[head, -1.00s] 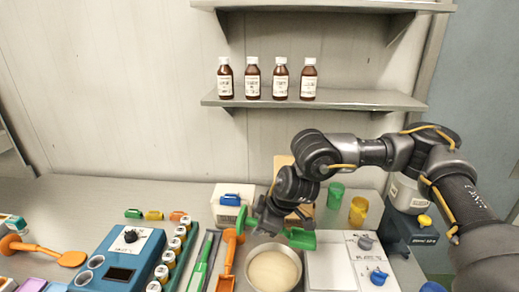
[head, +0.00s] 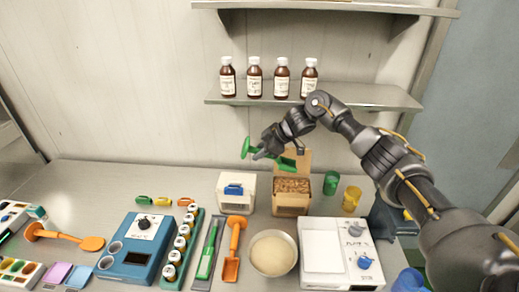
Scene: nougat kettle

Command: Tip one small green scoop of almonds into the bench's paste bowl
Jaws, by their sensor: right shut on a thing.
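My right gripper (head: 266,152) is shut on the small green scoop (head: 287,163), high above the back of the bench. Green parts of the scoop show on both sides of the fingers; whether it holds almonds I cannot tell. Behind and below it stands an open cardboard box (head: 291,208) filled with brown almonds (head: 291,185). The paste bowl (head: 293,265) is a round metal bowl with smooth cream paste (head: 271,253), at the front of the bench, well below the gripper. No almonds can be made out on the paste. My left gripper is out of view.
A white box with a blue handle (head: 235,190) stands left of the almond box. A white scale (head: 328,250) is right of the bowl; an orange scoop (head: 232,262) is left of it. Green (head: 331,183) and yellow (head: 352,197) cups stand behind. A bottle shelf (head: 340,98) is above.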

